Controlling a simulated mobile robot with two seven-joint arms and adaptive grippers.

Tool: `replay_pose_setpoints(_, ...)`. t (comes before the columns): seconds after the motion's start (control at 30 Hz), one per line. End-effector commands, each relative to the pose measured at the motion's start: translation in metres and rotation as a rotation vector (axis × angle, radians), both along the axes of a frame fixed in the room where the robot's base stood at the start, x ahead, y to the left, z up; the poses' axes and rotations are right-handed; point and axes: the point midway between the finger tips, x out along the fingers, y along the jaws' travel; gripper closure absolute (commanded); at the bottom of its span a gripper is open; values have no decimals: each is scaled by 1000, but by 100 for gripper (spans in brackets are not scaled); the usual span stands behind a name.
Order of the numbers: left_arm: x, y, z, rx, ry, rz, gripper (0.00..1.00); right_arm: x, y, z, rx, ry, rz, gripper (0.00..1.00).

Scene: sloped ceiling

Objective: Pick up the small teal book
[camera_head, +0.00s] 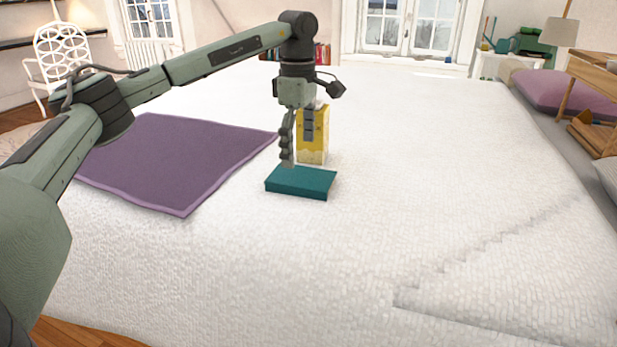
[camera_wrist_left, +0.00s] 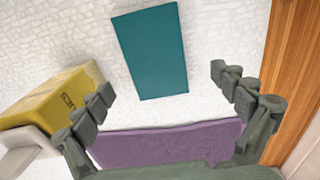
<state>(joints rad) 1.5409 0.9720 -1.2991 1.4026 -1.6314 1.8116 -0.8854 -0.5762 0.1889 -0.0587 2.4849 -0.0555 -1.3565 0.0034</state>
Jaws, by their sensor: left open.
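The small teal book (camera_head: 301,181) lies flat on the white bedspread, near the middle of the head view. It also shows in the left wrist view (camera_wrist_left: 151,51), beyond the fingertips and between their lines. My left gripper (camera_head: 296,151) points down just above and behind the book in the head view. In the left wrist view the left gripper (camera_wrist_left: 162,84) has its two fingers wide apart with nothing between them. It looks apart from the book. My right gripper is not in view.
A yellow box (camera_head: 317,145) stands close beside the left gripper; it shows near one finger in the left wrist view (camera_wrist_left: 50,101). A purple cloth (camera_head: 175,160) lies left of the book. The bedspread (camera_head: 430,190) is clear to the right.

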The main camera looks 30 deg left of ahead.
Motion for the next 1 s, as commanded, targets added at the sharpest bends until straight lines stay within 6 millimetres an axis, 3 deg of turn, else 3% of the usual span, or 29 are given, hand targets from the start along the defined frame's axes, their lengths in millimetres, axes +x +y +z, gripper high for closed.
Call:
replay_pose_setpoints(0.4, 8, 0, -57, -1, 2, 1, 3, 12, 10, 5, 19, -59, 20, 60)
replay_pose_setpoints(0.73, 8, -1, -63, -1, 0, 0, 3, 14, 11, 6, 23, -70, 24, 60)
replay_pose_setpoints(1.0, 8, -1, -63, -1, 1, 0, 37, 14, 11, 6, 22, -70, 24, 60)
